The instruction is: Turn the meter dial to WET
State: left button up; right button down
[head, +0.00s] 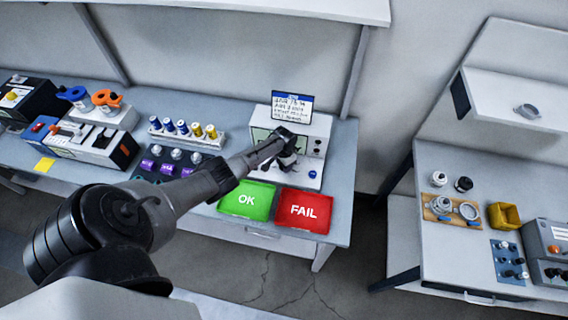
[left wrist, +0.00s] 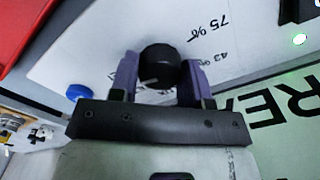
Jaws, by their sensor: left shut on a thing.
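The white meter (head: 318,128) stands at the right end of the left bench, with a written card on top. Its black dial (left wrist: 160,66) shows in the left wrist view, with a pale pointer line towards the lower left of the picture. Percent marks "75 %" and "43 %" are printed beside it; I cannot read a WET mark. My left gripper (left wrist: 160,80) is shut on the dial, one purple finger on each side. In the head view my left gripper (head: 287,163) is at the meter's front and hides the dial. My right gripper is not in view.
A green OK tray (head: 230,208) and a red FAIL tray (head: 322,224) lie in front of the meter, below my arm. A rack of blue and yellow parts (head: 188,139) stands to the left. The meter's blue button (left wrist: 77,91) is near the dial.

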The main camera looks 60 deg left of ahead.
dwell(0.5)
pick_arm(q)
jog(key=o, duration=0.9)
jog(key=shift+r, duration=0.55)
jog(key=shift+r+p, duration=1.05)
jog(key=shift+r, duration=5.3)
